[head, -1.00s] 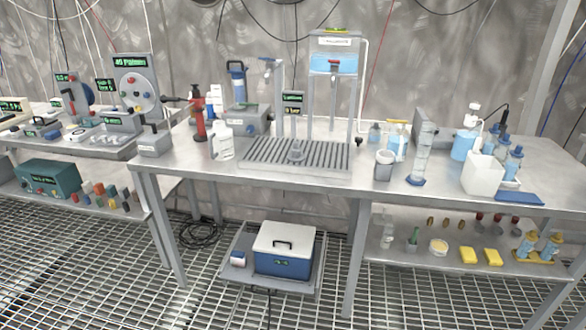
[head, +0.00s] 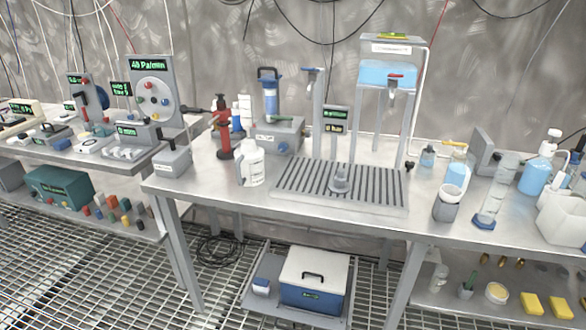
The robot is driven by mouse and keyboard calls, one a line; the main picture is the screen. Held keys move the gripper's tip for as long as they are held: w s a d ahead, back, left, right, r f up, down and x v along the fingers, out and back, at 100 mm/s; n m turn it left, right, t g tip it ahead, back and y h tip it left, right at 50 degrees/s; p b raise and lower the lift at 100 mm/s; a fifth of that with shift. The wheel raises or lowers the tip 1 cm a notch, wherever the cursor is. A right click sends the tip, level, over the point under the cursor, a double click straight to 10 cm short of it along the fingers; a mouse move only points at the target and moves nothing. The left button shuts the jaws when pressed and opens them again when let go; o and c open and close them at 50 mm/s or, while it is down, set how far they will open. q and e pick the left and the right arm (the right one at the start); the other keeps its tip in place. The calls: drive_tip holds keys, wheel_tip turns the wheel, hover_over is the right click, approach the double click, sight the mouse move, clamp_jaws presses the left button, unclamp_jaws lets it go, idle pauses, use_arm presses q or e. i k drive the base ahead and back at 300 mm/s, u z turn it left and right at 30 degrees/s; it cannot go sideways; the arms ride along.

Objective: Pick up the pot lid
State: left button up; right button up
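No round pot with a lid is clearly recognisable in the head view. The nearest match is a pale flat lid (head: 316,265) with a dark handle, lying closed on a blue box (head: 312,299) on a low shelf under the bench. A small clear vessel (head: 340,181) stands on the slatted drain grate; I cannot tell whether it has a lid. Neither of my grippers is in view.
The steel bench (head: 220,195) carries a white jug (head: 251,165), a water tank (head: 388,74) and a grey cup (head: 447,204). Bench legs (head: 184,260) flank the low shelf (head: 262,301). Black cable (head: 220,250) lies coiled on the grated floor.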

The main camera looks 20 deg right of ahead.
sight(339, 185)
drive_tip(key=z, duration=0.4)
drive_tip(key=i, duration=0.95)
drive_tip(key=z, duration=0.75)
